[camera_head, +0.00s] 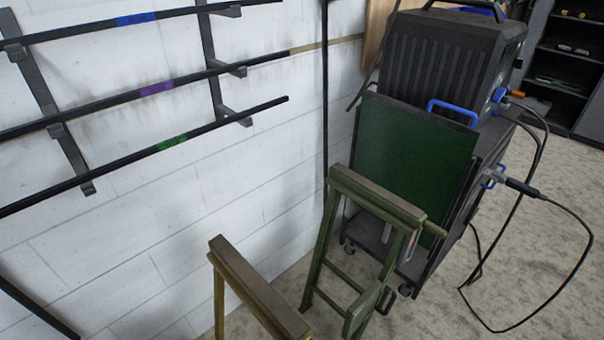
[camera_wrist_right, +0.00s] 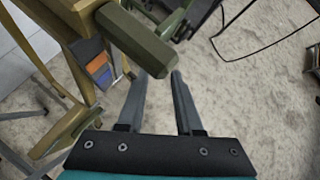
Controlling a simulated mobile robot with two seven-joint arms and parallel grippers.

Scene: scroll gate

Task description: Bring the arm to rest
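My right gripper (camera_wrist_right: 160,74) shows in the right wrist view, with its two grey fingers apart and bare floor visible between them. Neither arm nor gripper shows in the head view, and my left gripper is in no view.
Two trestles, one green (camera_head: 375,205) and one brownish (camera_head: 255,290), stand by the white wall (camera_head: 250,190). A wall rack holds several dark bars (camera_head: 120,88). A cart with a black machine (camera_head: 445,60), green panel (camera_head: 410,145) and loose cables (camera_head: 575,245) stands behind.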

